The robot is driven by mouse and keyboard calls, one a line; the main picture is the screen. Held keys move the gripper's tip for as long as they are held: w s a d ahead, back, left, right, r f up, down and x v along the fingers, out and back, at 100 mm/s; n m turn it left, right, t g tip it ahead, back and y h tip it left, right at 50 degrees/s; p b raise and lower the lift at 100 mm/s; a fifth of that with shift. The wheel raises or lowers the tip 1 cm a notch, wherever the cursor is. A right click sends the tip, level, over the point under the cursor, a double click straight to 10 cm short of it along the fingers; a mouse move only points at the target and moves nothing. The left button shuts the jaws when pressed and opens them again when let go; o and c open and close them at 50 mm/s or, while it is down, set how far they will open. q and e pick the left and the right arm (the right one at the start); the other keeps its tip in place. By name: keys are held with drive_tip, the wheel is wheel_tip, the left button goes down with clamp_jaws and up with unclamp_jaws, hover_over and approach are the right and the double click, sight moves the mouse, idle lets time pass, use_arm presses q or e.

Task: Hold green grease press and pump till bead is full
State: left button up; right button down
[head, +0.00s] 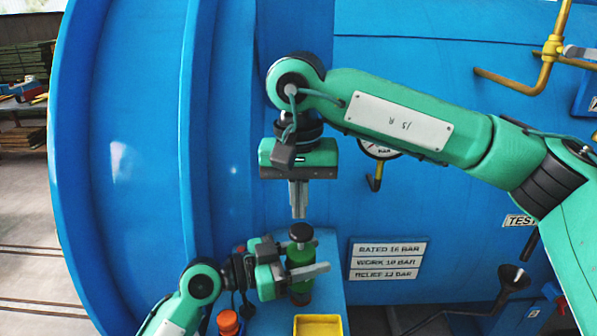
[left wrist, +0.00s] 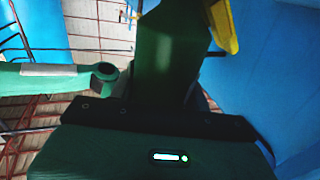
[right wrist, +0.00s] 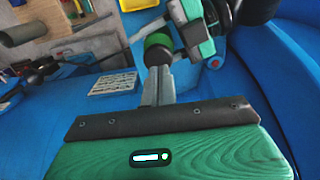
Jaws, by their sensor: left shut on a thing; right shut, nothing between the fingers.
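The green grease press (head: 300,290) stands upright with a black round knob (head: 301,232) on top. My left gripper (head: 303,271) is shut around its body from the left. The press fills the middle of the left wrist view as a dark green shape (left wrist: 168,60). My right gripper (head: 299,214) is shut and empty, pointing down just above the knob. In the right wrist view its closed fingers (right wrist: 157,88) are in front of the knob and hide part of it; whether they touch is unclear. I cannot make out a grease bead.
A yellow tray (head: 318,326) is in front of the press, with an orange-capped bottle (head: 228,322) to the left. The blue autoclave wall (head: 130,160) rises behind. Pressure plates (head: 387,260), a gauge (head: 378,151) and a funnel (head: 514,278) are to the right.

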sight(300, 229)
drive_tip(key=shift+f, duration=1.2)
drive_tip(key=shift+f, duration=1.4)
drive_tip(key=shift+r, duration=0.1)
wheel_tip(300, 229, up, 14)
drive_tip(key=shift+r, duration=0.2)
use_arm(q)
drive_tip(key=o, duration=1.4)
